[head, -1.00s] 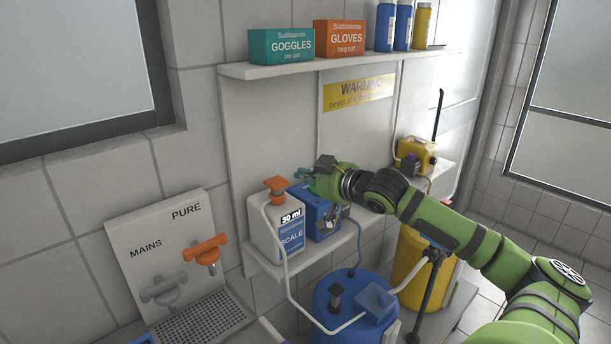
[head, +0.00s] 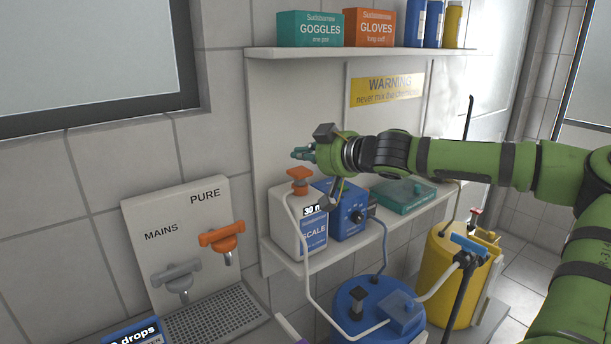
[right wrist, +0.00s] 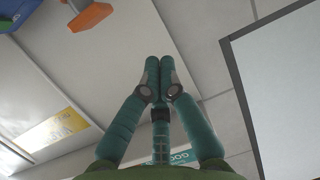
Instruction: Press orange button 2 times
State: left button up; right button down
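The orange pump top (head: 300,180) sits on a white bottle (head: 298,225) labelled SCALE, on the lower shelf. It is the orange part I see that looks pressable. My right gripper (head: 303,153) is above this top in the head view, with a small visible gap. The right wrist view shows its teal fingers (right wrist: 158,72) drawn together with nothing between them. An orange piece (right wrist: 90,15), apparently the pump top, shows at the upper left there, apart from the fingers. My left gripper is not in view.
The upper shelf (head: 350,53) holds boxes and bottles. An orange tap (head: 222,238) is at the left. A blue drum (head: 365,310) stands below.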

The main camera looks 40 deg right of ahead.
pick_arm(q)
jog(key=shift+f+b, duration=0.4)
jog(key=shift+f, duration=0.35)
pick_arm(e)
jog(key=s+d+m+h, duration=0.1)
jog(key=s+d, duration=0.2)
jog(key=d, duration=0.2)
jog(key=shift+s+d+r+m+h, duration=0.25)
jog(key=shift+r+m+h, duration=0.05)
jog(key=shift+r+m, duration=0.15)
jog(key=p, duration=0.2)
send_over(305, 173)
jog(key=shift+d+f, duration=0.1)
jog(key=shift+f, duration=1.3)
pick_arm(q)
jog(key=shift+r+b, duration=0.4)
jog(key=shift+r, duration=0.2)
pick_arm(e)
jog(key=shift+f, duration=1.85)
